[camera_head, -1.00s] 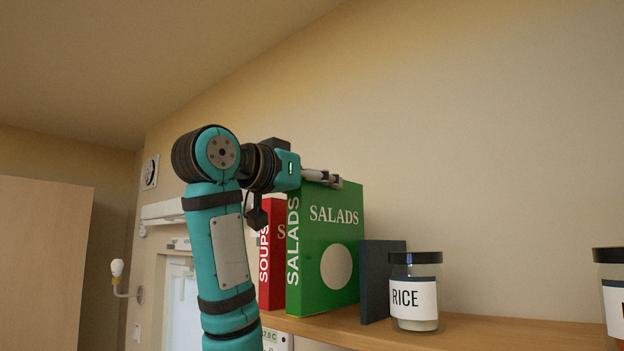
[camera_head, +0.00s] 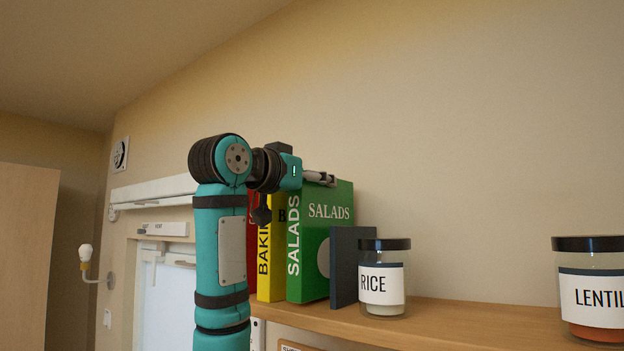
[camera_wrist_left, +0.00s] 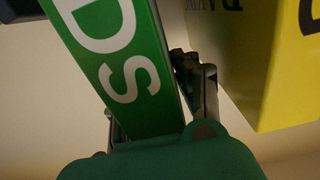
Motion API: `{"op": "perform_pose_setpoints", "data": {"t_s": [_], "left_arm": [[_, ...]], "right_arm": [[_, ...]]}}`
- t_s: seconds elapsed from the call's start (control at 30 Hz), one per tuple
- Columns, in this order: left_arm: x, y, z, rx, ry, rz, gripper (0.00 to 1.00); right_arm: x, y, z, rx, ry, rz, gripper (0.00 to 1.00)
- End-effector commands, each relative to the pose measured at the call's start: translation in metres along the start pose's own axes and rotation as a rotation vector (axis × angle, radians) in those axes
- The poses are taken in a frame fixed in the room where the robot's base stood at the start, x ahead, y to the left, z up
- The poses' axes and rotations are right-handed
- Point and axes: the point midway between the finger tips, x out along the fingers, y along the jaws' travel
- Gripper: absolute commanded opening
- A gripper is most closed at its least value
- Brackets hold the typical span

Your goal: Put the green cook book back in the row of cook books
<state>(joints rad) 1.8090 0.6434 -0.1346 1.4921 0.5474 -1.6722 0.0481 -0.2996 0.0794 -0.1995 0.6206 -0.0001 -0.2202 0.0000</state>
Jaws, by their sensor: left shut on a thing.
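The green cook book (camera_head: 322,237), marked SALADS, stands upright on the shelf in the head view, in the row between a yellow book and a dark blue slab. My left gripper (camera_head: 320,178) is at its top edge and shut on it. In the left wrist view the green spine (camera_wrist_left: 118,62) lies between the fingers (camera_wrist_left: 160,105). The yellow cook book (camera_head: 271,250) stands just left of it; it also shows in the left wrist view (camera_wrist_left: 265,70), apart from the green book there. A red book (camera_head: 252,240) is mostly hidden behind my left arm. My right gripper is not in view.
The dark blue slab (camera_head: 347,268) stands right of the green book. A rice jar (camera_head: 383,280) is beside it, and a lentil jar (camera_head: 592,290) stands far right. The wooden shelf (camera_head: 480,324) is bare between the jars.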

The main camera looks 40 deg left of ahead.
Motion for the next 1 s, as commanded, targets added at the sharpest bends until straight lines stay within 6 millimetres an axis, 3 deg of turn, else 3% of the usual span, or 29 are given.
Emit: {"op": "perform_pose_setpoints", "data": {"t_s": [0.47,0.5,0.7,1.0], "left_arm": [[-0.0017,-0.0003,0.0048,-0.001,0.006,0.000,0.00],[-0.0017,-0.0003,0.0048,-0.001,0.006,0.000,0.33],[-0.0013,-0.0003,0.0054,0.000,0.004,0.000,0.58],[-0.0027,-0.0004,0.0069,0.000,-0.001,0.000,0.58]], "right_arm": [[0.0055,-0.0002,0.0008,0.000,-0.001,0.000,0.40],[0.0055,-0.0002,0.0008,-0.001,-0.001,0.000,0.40],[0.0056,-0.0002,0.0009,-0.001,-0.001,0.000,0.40],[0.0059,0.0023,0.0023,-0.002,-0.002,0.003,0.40]]}}
